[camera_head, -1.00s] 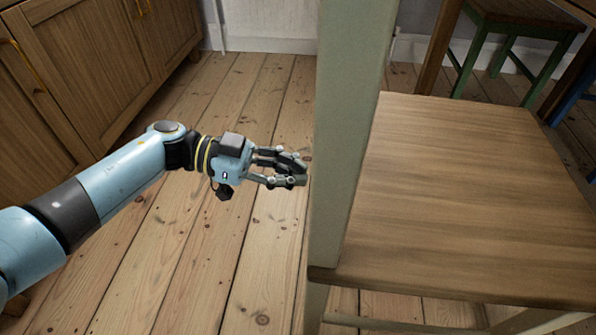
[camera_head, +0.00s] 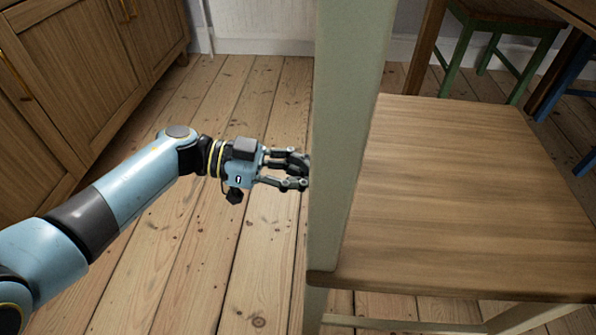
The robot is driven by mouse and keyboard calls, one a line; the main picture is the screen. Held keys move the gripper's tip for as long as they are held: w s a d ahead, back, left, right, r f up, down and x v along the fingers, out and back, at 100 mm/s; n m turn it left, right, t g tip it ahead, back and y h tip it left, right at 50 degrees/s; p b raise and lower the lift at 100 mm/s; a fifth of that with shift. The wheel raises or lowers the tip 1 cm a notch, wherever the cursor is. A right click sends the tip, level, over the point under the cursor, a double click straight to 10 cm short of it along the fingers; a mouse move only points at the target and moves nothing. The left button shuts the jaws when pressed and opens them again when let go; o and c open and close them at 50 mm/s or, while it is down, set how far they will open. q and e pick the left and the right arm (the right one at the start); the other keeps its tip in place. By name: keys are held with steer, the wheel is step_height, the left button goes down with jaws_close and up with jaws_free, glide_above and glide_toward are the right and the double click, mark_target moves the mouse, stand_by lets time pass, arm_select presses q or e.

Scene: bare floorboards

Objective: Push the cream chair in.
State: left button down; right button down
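The cream chair stands close in front of me at the right of the head view. Its cream back post (camera_head: 346,130) rises through the middle of the picture, and its brown wooden seat (camera_head: 470,190) spreads to the right. My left gripper (camera_head: 303,172) comes in from the left at the post's left edge. Its fingers look apart with nothing seen between them. Their tips meet the post's outline, and the post may hide part of them; I cannot tell whether they touch it. My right gripper is not in view.
A wooden table leg (camera_head: 427,55) and tabletop corner stand beyond the seat. A green stool (camera_head: 505,20) is behind it, and a blue leg (camera_head: 565,85) shows at the right. Wooden cabinets (camera_head: 75,80) line the left. Floorboards between cabinets and chair are clear.

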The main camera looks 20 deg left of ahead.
arm_select(q)
steer(key=shift+r+p+x, duration=0.25)
steer(key=shift+r+x, duration=0.1)
steer(key=shift+x, duration=1.05)
steer(key=shift+r+p+x, duration=0.25)
steer(key=shift+r+x, duration=0.05)
steer(key=shift+x, duration=1.1)
steer(key=shift+r+p+x, duration=0.25)
steer(key=shift+r+x, duration=0.1)
steer(key=shift+x, duration=1.05)
steer(key=shift+r+p+x, duration=0.1)
steer(key=shift+r+x, duration=0.1)
steer(key=shift+x, duration=0.8)
steer(key=shift+r+p+x, duration=0.1)
steer(key=shift+r+x, duration=0.05)
steer(key=shift+x, duration=0.8)
steer(key=shift+r+p+x, duration=0.1)
steer(key=shift+r+x, duration=0.1)
steer(key=shift+x, duration=0.8)
steer(key=shift+w, duration=0.1)
steer(key=shift+a+p, duration=0.35)
steer(key=shift+a, duration=0.1)
steer(key=shift+p+v, duration=0.35)
steer(key=shift+v, duration=0.6)
steer(key=shift+a+f, duration=0.1)
steer(key=shift+f, duration=0.25)
